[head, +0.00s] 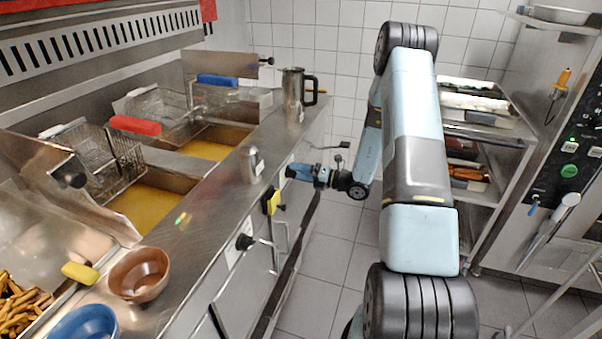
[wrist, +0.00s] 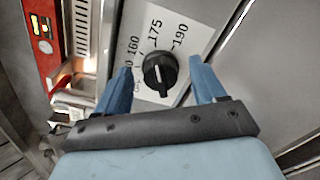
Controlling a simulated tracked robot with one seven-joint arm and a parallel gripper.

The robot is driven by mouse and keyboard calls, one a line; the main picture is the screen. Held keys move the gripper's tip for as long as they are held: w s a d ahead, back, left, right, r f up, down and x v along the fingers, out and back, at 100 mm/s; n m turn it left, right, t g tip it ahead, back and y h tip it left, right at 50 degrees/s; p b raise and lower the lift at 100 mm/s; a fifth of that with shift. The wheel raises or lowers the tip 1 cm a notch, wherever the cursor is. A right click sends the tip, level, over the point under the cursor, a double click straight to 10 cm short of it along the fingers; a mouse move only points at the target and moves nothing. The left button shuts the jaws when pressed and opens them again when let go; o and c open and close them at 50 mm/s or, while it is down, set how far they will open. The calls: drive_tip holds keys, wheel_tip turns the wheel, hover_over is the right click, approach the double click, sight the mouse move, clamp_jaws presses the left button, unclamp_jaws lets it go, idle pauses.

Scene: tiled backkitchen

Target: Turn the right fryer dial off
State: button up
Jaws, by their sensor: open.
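A black dial (wrist: 160,72) sits on a white scale plate marked 160, 175 and 190 in the wrist view. The two blue fingers of my gripper (wrist: 162,84) are apart, one on each side of the dial, with space between. Contact with the dial cannot be made out, nor can its exact pointer setting. In the head view my gripper (head: 290,172) is at the fryer's front panel, towards the far end. The dial in front of it is not clear there. A nearer black dial (head: 244,241) shows on the same panel.
The fryer counter (head: 205,185) holds a steel jug (head: 293,95), a small metal shaker (head: 251,163), a brown bowl (head: 139,274) and a blue bowl (head: 85,322). A yellow item (head: 271,201) is at the panel edge. A shelf rack (head: 487,133) stands right; tiled floor lies between.

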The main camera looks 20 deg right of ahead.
drive_tip(key=c, duration=1)
drive_tip(key=shift+d, duration=0.1)
drive_tip(key=shift+c, duration=0.2)
